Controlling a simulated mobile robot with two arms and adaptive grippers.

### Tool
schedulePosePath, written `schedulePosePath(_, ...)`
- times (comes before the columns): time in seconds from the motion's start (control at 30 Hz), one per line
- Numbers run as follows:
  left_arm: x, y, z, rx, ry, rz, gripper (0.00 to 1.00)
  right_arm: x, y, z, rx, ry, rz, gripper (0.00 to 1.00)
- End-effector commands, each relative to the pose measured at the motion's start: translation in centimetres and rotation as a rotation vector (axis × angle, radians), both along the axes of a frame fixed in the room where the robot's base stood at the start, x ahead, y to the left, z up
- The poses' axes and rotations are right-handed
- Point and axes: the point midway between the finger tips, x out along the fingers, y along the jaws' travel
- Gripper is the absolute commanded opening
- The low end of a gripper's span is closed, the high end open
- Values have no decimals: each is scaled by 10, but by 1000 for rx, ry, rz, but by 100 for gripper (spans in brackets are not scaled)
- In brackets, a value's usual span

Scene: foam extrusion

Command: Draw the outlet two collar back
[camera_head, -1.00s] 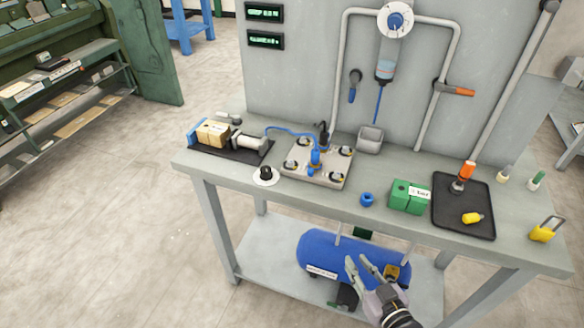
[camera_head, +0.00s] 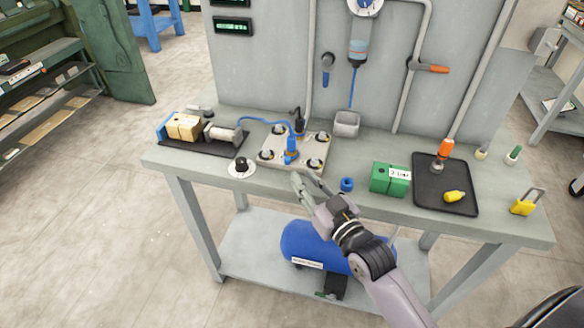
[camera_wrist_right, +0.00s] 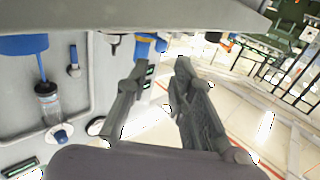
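A pale manifold plate (camera_head: 285,172) lies on the bench, with several round black-and-brass outlet fittings at its corners. A blue upright connector (camera_head: 291,149) stands on the plate with a blue hose (camera_head: 262,122) running left from it. A black fitting (camera_head: 299,121) stands behind it. I cannot read which outlet is number two, and its collar is too small to make out. My right gripper (camera_head: 304,184) is at the plate's front right edge, apparently empty. In the right wrist view its two fingers (camera_wrist_right: 161,66) are apart. My left gripper is not in view.
A blue ring (camera_head: 347,184), a green box (camera_head: 390,178) and a black tray (camera_head: 429,198) sit to the right. A black knob on a white disc (camera_head: 241,168) is left of the plate. A blue tank (camera_head: 300,245) is below.

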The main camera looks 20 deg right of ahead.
Motion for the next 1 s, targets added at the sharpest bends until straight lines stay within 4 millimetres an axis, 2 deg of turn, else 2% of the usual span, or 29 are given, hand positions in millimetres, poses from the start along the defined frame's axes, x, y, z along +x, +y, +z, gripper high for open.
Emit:
schedulePosePath(0.03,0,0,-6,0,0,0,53,11,2,0,1,-6,0,22)
schedulePosePath(0.2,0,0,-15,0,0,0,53,39,8,-1,2,-5,0,22)
schedulePosePath(0.4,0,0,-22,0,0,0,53,59,11,-1,1,-2,0,22)
schedulePosePath(0.77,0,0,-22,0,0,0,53,63,12,0,0,0,0,22)
schedulePosePath(1.0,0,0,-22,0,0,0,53,63,12,0,0,0,0,7)
